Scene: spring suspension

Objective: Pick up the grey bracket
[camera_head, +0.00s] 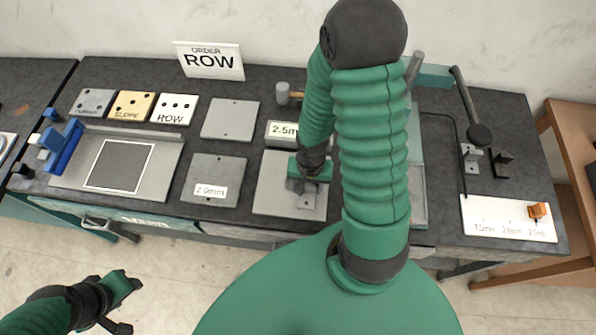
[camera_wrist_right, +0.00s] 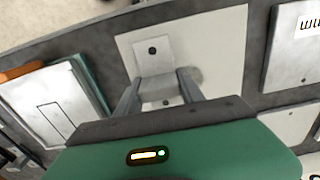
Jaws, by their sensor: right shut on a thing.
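The grey bracket (camera_head: 309,201) is a small L-shaped metal piece with holes, over a light grey plate (camera_head: 265,205) on the workbench. My right gripper (camera_head: 307,187) reaches down over the plate and is shut on the bracket. In the right wrist view the bracket (camera_wrist_right: 153,55) lies between the two fingers (camera_wrist_right: 158,92), one hole showing beyond them and another between them. I cannot tell whether it touches the plate. My left gripper (camera_head: 124,305) is open and empty, over the floor in front of the bench. My right arm hides part of the bench middle.
An ORDER ROW sign (camera_head: 209,60) stands at the back. Pattern tiles (camera_head: 132,105), a blue-clamped tray (camera_head: 172,165) and flat plates (camera_head: 230,119) lie left. A mallet (camera_head: 283,93) lies behind the gripper. A lever press (camera_head: 470,110) and a marked white board (camera_head: 505,218) are right.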

